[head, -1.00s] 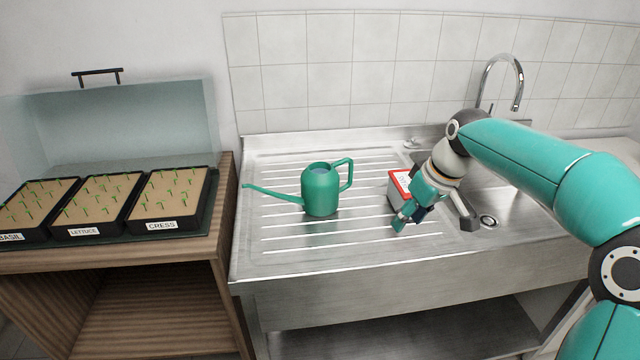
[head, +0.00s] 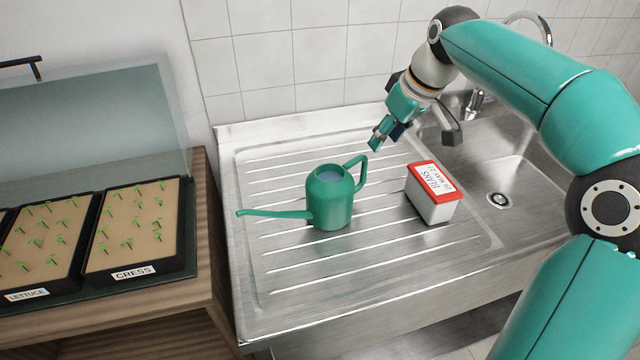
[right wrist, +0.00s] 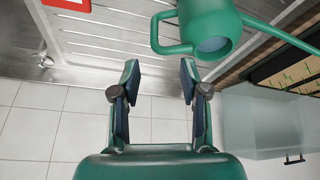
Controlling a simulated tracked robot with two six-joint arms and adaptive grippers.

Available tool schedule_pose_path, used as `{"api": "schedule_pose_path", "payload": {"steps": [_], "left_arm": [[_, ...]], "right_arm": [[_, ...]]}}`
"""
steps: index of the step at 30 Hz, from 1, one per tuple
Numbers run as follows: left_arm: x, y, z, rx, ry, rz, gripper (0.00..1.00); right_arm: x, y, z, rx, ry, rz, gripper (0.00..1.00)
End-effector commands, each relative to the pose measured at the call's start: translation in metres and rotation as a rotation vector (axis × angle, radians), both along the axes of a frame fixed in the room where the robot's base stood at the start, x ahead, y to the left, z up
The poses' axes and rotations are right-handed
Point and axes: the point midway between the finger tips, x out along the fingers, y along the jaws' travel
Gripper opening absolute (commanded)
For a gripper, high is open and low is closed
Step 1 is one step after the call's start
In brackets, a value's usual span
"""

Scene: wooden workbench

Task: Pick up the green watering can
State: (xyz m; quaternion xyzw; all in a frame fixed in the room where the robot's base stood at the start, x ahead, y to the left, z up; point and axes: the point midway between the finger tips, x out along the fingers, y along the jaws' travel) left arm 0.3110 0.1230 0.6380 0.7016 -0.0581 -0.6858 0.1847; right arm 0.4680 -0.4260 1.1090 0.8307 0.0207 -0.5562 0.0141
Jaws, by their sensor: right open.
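The green watering can (head: 330,205) stands upright on the ribbed steel draining board, its spout pointing left and its handle on the right. Its top opening shows a pale bluish inside. My right gripper (head: 377,140) is above the board, just behind and to the right of the can's handle, apart from it. In the right wrist view the open, empty fingers (right wrist: 158,80) show, with the can (right wrist: 208,25) beyond them, its handle nearest. My left gripper is not in view.
A white box with a red-rimmed label (head: 432,195) reading BEANS stands right of the can. The sink basin and tap (head: 475,103) are further right. Seed trays (head: 133,228) stand on a wooden bench at left. A tiled wall (head: 300,55) is behind.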

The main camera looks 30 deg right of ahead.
Motion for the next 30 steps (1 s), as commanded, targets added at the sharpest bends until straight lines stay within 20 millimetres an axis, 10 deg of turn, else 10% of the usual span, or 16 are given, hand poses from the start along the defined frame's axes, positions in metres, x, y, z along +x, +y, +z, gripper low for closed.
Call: {"api": "schedule_pose_path", "payload": {"steps": [15, 30], "left_arm": [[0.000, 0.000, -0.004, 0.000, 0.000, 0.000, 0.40], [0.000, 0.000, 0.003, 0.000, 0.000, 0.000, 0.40]], "right_arm": [[0.032, -0.003, -0.089, 0.003, 0.006, -0.010, 0.45], [0.049, -0.010, -0.133, 0.002, 0.005, -0.010, 0.45]]}}
